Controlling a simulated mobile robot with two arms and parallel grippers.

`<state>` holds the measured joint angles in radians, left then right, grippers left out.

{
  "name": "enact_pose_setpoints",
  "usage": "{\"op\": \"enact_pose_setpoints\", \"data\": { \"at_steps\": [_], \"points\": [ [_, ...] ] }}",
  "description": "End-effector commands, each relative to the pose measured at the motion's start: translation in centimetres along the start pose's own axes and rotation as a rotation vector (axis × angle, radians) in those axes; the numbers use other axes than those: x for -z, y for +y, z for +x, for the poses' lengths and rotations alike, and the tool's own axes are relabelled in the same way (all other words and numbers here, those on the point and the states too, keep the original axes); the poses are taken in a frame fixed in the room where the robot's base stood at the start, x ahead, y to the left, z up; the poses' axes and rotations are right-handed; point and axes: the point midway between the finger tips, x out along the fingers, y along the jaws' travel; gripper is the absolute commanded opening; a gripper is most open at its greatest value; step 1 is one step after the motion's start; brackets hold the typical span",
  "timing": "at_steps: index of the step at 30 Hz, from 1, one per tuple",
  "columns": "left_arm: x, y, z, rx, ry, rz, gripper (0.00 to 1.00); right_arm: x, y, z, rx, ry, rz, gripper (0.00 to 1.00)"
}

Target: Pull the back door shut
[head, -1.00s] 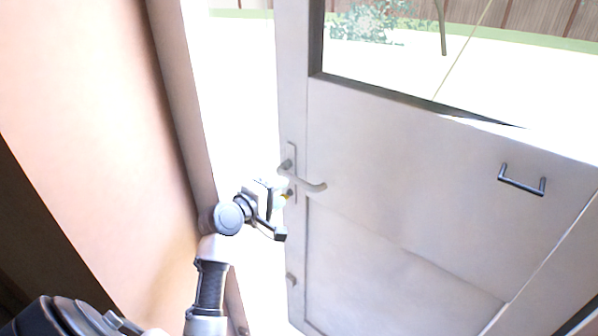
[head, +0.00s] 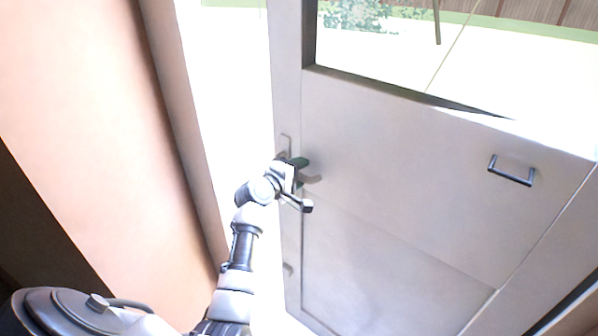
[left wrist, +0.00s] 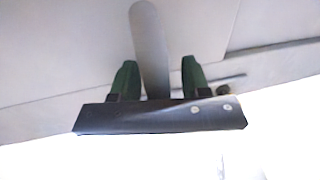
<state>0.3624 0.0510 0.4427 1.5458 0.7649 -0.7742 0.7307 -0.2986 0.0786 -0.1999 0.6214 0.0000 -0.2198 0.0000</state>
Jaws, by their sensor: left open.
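The back door (head: 400,180) is a pale panelled door with a window in its upper part, and it stands open, with a bright gap along its left edge. Its lever handle (head: 313,179) is on a plate near that left edge. My left gripper (head: 303,182) is open at the lever, its fingers on either side of it. In the left wrist view the grey lever (left wrist: 150,45) runs between the two green fingers of the gripper (left wrist: 158,76); contact cannot be told. Part of the lever is hidden behind the gripper. My right gripper is not in view.
A dark bar handle (head: 511,170) is fixed on the right part of the door. A peach wall (head: 90,130) and the door frame (head: 180,110) stand at the left, close to my left arm. A fence and a bush show outside through the window.

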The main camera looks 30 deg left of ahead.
Motion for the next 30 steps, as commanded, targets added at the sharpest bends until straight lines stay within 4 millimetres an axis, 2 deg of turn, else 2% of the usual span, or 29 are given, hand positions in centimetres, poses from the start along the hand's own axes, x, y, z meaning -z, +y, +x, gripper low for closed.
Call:
{"op": "enact_pose_setpoints", "data": {
  "at_steps": [1,9,10,20,30],
  "points": [
    [0.0,0.0,0.0,0.0,0.0,0.0,0.43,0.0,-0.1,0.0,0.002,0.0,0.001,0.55],
    [0.0,0.0,0.0,0.0,0.0,0.0,0.02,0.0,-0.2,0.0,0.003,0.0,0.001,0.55],
    [0.0,0.0,0.0,0.0,0.0,0.0,0.0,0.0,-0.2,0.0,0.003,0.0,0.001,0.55],
    [0.0,-0.2,0.0,0.001,0.003,0.016,0.0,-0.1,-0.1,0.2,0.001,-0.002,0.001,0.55],
    [0.3,-1.8,0.3,0.002,0.037,0.192,0.0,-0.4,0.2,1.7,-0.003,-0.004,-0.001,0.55]
  ]
}}
